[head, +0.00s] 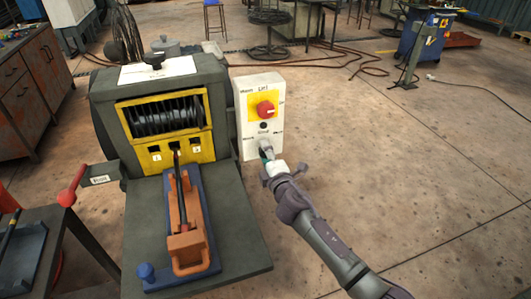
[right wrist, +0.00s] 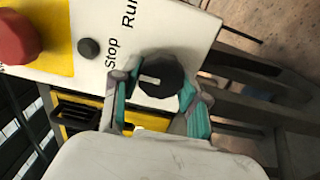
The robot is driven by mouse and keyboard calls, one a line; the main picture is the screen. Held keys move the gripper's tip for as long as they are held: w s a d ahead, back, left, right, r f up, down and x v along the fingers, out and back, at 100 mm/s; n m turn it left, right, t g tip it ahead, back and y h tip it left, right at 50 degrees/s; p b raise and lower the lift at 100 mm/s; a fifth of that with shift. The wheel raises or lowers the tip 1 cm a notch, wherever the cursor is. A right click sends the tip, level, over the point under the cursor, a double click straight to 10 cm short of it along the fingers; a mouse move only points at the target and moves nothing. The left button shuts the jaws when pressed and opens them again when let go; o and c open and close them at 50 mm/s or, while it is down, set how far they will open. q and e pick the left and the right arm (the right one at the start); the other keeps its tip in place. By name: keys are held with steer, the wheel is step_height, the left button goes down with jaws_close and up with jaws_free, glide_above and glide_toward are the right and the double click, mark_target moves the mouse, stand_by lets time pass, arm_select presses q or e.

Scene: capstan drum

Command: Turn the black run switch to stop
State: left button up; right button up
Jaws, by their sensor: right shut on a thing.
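The black run switch (right wrist: 165,73) is a round knob on the white control box (head: 244,101), below the red main switch (head: 265,109). My right gripper (head: 267,154) is shut on the knob. In the right wrist view its two teal-padded fingers (right wrist: 157,98) stand on either side of the knob. The knob's white mark points left in that view, toward the lower end of the word Stop. The word Run stands farther up in the picture. In the head view the gripper largely hides the knob. My left gripper is not in view.
The drum machine (head: 103,101) stands left of the box, with a yellow guard (head: 198,142) and a blue slide (head: 206,239) on its table. A red-knobbed lever (head: 72,190) juts out at left. A small black button (right wrist: 89,47) lies near the switch. Floor at right is open.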

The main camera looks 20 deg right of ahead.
stand_by(0.3)
steer(key=o, duration=1.2)
steer(key=shift+c, duration=0.2)
steer(key=s, duration=1.2)
steer(key=shift+d, duration=0.2)
steer(key=shift+f, duration=0.1)
